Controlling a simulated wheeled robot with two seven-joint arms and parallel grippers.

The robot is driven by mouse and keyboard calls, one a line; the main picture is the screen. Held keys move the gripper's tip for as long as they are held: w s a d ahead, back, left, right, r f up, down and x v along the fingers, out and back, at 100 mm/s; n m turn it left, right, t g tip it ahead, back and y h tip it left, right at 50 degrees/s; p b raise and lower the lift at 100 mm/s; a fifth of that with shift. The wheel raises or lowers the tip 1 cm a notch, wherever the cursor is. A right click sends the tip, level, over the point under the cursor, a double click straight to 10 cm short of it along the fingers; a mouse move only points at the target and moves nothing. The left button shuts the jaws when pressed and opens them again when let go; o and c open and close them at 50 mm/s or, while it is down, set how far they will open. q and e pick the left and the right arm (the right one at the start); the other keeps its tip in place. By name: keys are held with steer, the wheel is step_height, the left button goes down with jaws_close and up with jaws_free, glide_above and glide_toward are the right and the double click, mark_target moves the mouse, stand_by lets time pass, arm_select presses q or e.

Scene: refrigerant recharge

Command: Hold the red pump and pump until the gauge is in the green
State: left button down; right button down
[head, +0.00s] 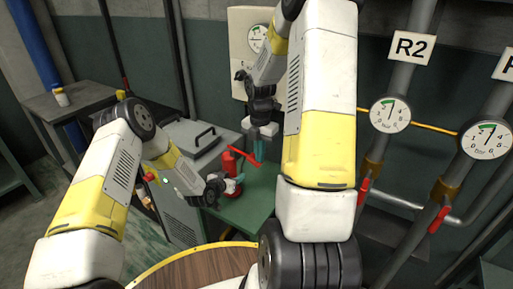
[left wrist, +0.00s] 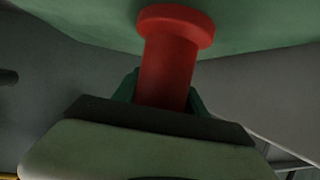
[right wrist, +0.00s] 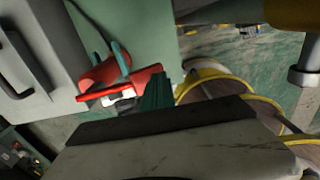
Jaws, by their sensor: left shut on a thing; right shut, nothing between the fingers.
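The red pump (head: 229,163) stands on a green bench top, with a thin red lever (head: 243,154) slanting from its top. My left gripper (head: 238,187) is shut on its lower body; the left wrist view shows the red cylinder (left wrist: 168,65) between the fingers, its flange against the green surface. My right gripper (head: 259,152) is shut and empty, fingertips down, close beside the lever; contact is unclear. In the right wrist view its teal fingers (right wrist: 158,92) are together next to the red lever (right wrist: 110,86). A round gauge (head: 257,38) on the pale panel is partly hidden; its needle is unreadable.
The green bench top (head: 250,205) is free to the right of the pump. A grey case (head: 190,137) with a black handle stands behind left. Gauges (head: 389,113) (head: 486,139) with green arcs sit on pipes at right. A round wooden table (head: 190,268) is in front.

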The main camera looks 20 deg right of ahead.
steer(key=shift+r, duration=0.8)
step_height(320, 180, up, 13)
steer(key=s+d, duration=0.2)
steer(key=shift+s+r, duration=0.2)
steer(key=shift+s, duration=0.2)
steer(key=shift+f, duration=0.1)
stand_by(1.0)
steer(key=shift+w+a+f, duration=0.55)
steer(key=shift+w+f, duration=0.2)
steer(key=shift+f, duration=0.85)
steer(key=shift+w+a+f, duration=0.6)
steer(key=shift+w+f, duration=0.2)
steer(key=shift+f, duration=0.8)
steer(key=shift+w+a+f, duration=0.55)
steer(key=shift+w+f, duration=0.2)
steer(key=shift+f, duration=0.85)
steer(key=shift+f, duration=0.15)
